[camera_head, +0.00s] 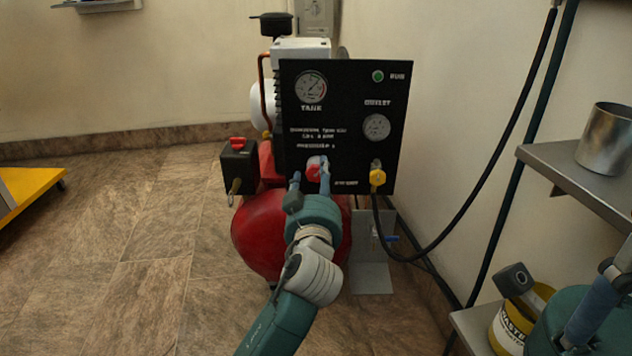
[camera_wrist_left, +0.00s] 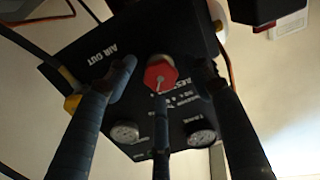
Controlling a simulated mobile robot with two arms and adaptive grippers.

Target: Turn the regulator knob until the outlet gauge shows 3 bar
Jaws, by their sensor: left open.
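The regulator knob (camera_head: 312,173) is red and sits low on the black panel (camera_head: 345,100). In the left wrist view the knob (camera_wrist_left: 160,74) faces me, with a pale pointer line. My left gripper (camera_head: 311,168) is at the knob; its fingers (camera_wrist_left: 166,80) are open and spread around it. I cannot tell whether any finger touches it. The outlet gauge (camera_head: 376,127) is at the panel's right; it also shows in the left wrist view (camera_wrist_left: 124,132). Its needle is too small to read. My right gripper (camera_head: 590,310) shows partly at the lower right edge; its fingertips are unclear.
The tank gauge (camera_head: 310,86) is at the panel's upper left, with a green lamp (camera_head: 377,76) at upper right. A yellow outlet fitting (camera_head: 377,177) with a black hose sits right of the knob. A red tank (camera_head: 262,235) stands below. A metal shelf (camera_head: 570,165) is at right.

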